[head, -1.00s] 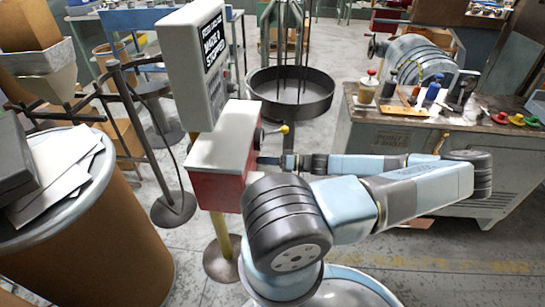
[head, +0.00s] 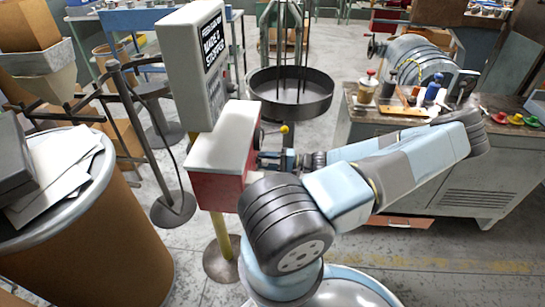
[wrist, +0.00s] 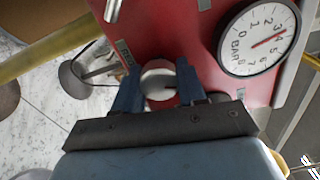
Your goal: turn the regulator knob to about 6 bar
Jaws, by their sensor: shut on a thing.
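The red regulator box (head: 212,190) with a pale top stands on a yellow post. In the wrist view its red face (wrist: 180,30) carries a round pale knob (wrist: 160,80) with a dark mark. My gripper (wrist: 158,88) is shut on the knob, one blue finger on each side. A white gauge (wrist: 257,40) marked BAR is beside the knob; its red needle points between 3 and 4. In the head view my gripper (head: 266,161) reaches the box's right side, where the knob is hidden.
A grey sign box (head: 195,70) stands above the regulator. A lever with a yellow ball (head: 284,129) sticks out just above my gripper. A brown drum (head: 90,240) stands at left. A workbench (head: 450,190) with tools stands at right, behind my arm.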

